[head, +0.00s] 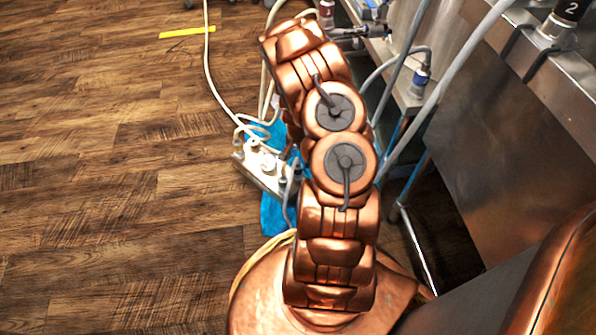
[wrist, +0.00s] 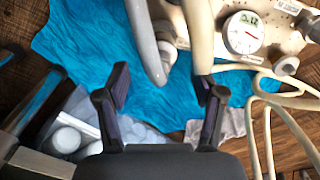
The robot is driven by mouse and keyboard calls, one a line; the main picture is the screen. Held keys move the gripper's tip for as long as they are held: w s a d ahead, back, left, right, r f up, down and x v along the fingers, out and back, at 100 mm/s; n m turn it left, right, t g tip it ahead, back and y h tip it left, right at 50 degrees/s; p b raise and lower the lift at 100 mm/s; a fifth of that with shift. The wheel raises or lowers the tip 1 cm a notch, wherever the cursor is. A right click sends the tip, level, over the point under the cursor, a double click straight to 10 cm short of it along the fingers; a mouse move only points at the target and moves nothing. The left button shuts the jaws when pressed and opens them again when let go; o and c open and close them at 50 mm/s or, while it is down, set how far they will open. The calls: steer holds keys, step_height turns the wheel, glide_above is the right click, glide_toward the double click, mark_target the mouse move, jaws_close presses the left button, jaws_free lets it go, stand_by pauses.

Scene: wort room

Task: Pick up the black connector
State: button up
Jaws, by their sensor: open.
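My gripper (wrist: 162,90) is open in the wrist view, its two dark fingers apart with nothing held between them. Beyond the fingertips lies a blue cloth or sheet (wrist: 85,45). A grey hose (wrist: 144,40) and a beige hose (wrist: 201,40) come down in front of the gap between the fingers. I cannot make out a black connector near the gripper. In the head view a black cylindrical piece marked "2" (head: 571,10) stands at the top right on the steel bench; I cannot tell if it is the connector. The head view hides my gripper behind my arm.
A pale device with a round gauge (wrist: 243,32) sits at the wrist view's upper right, with looped beige hoses (wrist: 268,92) beside it. The steel bench (head: 500,150) and its legs bound the right. The wooden floor (head: 100,180) is mostly clear on the left.

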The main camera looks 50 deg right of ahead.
mark_target(298, 168)
steer(key=shift+w+f+b, duration=0.1)
steer(key=shift+f+b, duration=1.4)
steer(key=shift+f, duration=1.6)
jaws_close()
